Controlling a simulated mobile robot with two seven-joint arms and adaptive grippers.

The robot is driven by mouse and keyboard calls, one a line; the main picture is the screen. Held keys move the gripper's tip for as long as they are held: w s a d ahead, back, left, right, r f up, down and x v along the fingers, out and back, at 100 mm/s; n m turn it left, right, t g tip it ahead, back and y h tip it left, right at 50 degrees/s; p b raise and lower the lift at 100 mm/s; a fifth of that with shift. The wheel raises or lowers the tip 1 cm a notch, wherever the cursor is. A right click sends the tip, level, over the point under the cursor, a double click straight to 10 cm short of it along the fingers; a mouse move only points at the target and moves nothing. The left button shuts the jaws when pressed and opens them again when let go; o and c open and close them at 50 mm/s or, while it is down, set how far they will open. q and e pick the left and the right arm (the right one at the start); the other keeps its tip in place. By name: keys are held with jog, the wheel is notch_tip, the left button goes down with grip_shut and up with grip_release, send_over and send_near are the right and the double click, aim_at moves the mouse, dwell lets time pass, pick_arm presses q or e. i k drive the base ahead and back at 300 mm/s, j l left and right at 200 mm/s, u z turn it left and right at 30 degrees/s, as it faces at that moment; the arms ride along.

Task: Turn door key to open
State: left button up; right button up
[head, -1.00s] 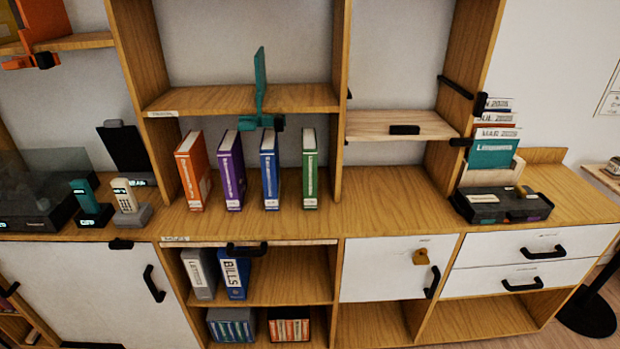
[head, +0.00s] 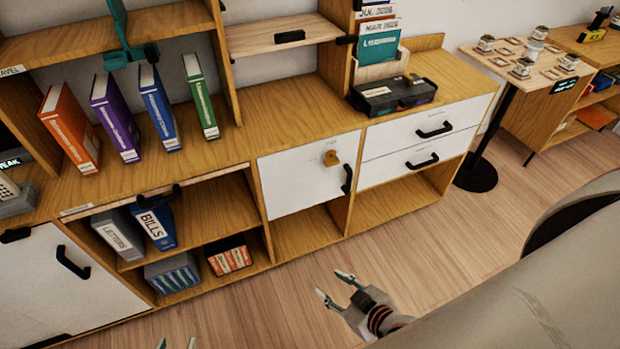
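A small white cabinet door (head: 300,178) sits closed in the wooden unit, near the middle of the head view. A brass-coloured key or lock piece (head: 331,158) is on its upper right part. A black handle (head: 347,180) is at the door's right edge. My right gripper (head: 329,284) is open and empty, in front of and below the door, well apart from it. My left gripper (head: 177,343) shows only its two spread fingertips at the bottom edge; the rest is out of frame.
Two white drawers (head: 432,135) with black handles are right of the door. Upright books (head: 115,118) and a black organiser (head: 392,95) stand on the counter. A table (head: 545,72) with a black round base is at right. Wooden floor (head: 262,305) lies open before the unit.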

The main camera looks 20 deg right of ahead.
aim_at(333, 160)
jog(key=z, duration=0.7)
jog(key=l+z, duration=0.25)
jog(key=z, duration=0.2)
jog(key=l+z, duration=0.25)
jog(key=z, duration=0.25)
jog(key=l, duration=0.2)
